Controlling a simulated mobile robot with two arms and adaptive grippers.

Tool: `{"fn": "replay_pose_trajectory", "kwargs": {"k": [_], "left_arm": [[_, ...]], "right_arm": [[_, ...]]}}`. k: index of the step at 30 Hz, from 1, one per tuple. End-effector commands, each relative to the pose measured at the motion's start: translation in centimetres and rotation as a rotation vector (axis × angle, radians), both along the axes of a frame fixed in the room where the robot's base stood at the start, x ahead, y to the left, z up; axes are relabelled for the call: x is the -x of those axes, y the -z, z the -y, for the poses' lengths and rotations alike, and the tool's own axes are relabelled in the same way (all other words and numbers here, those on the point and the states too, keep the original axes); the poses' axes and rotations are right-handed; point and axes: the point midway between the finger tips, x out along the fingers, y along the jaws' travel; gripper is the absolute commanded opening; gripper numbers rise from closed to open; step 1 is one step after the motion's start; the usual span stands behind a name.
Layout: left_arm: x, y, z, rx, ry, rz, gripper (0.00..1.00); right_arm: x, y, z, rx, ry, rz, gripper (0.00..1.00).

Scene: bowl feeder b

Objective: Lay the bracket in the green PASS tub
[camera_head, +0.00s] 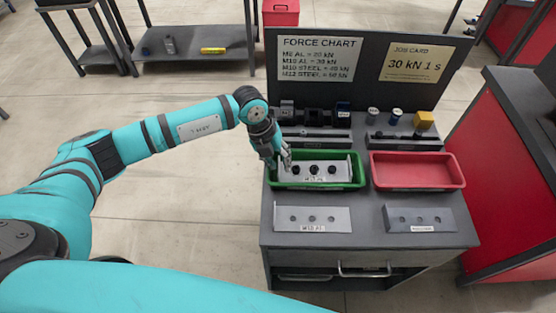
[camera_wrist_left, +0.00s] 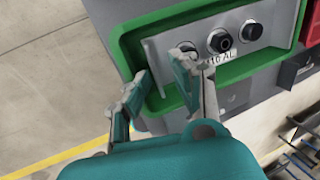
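The bracket (camera_head: 335,168) is a light grey plate with several dark round fittings and a small label. It lies inside the green tub (camera_head: 312,186) on the bench. The wrist view shows the bracket (camera_wrist_left: 163,44) within the green tub's rim (camera_wrist_left: 124,54). My left gripper (camera_head: 281,160) is at the left end of the tub. In the wrist view my left gripper's fingertips (camera_wrist_left: 160,67) stand apart around the bracket's left end, with a visible gap. Whether a finger touches the bracket cannot be told. My right gripper is not in view.
A red tub (camera_head: 417,184) stands right of the green one. Two grey holed plates (camera_head: 312,226) (camera_head: 420,226) lie in front. Behind are racks of small parts, a yellow block (camera_head: 424,119) and an upright board (camera_head: 372,88) with cards. A red cabinet (camera_head: 510,165) stands at right.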

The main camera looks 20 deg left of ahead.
Motion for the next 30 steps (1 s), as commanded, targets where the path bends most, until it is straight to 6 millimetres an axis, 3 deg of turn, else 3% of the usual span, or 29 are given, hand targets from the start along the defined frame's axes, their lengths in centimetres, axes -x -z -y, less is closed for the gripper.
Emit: {"fn": "replay_pose_trajectory", "kwargs": {"k": [5,8,10,21,30], "left_arm": [[0.0,-0.3,-0.1,-0.003,-0.001,-0.001,0.29],[0.0,-1.5,-0.1,-0.002,-0.001,0.000,0.29],[0.0,-2.0,-0.4,-0.003,-0.002,0.002,0.29],[0.6,-9.7,-2.6,-0.003,-0.001,0.003,0.29],[0.9,-12.6,-3.3,-0.002,-0.001,-0.001,0.29]], "right_arm": [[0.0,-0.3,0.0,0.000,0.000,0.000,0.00],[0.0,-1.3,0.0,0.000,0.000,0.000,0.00],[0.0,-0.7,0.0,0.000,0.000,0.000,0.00],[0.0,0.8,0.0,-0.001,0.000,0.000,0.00],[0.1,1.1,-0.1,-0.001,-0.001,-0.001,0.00]]}}
